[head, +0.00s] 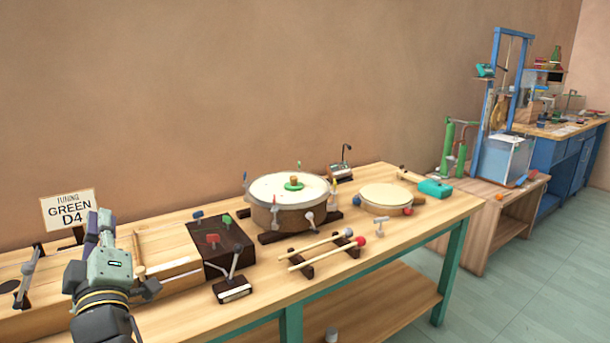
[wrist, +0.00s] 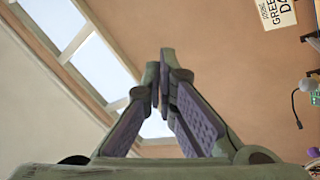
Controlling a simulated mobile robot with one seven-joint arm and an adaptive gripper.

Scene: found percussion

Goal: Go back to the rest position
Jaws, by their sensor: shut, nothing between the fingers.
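My gripper (head: 98,226) is at the left of the head view, raised over the left part of the wooden workbench (head: 430,212). Its fingers point up and away from the bench top. In the wrist view the two purple-padded fingers (wrist: 160,78) meet at their tips, with nothing between them. The gripper is shut and empty, and it touches none of the instruments as far as I can see. My arm hides part of the bench's left end.
A sign reading "TUNING GREEN D4" (head: 68,209) stands behind my gripper. To the right are a dark box (head: 215,255), a large drum (head: 270,218), two mallets (head: 315,252) on rests and a smaller drum (head: 385,197). Skylight windows (wrist: 85,35) show in the wrist view.

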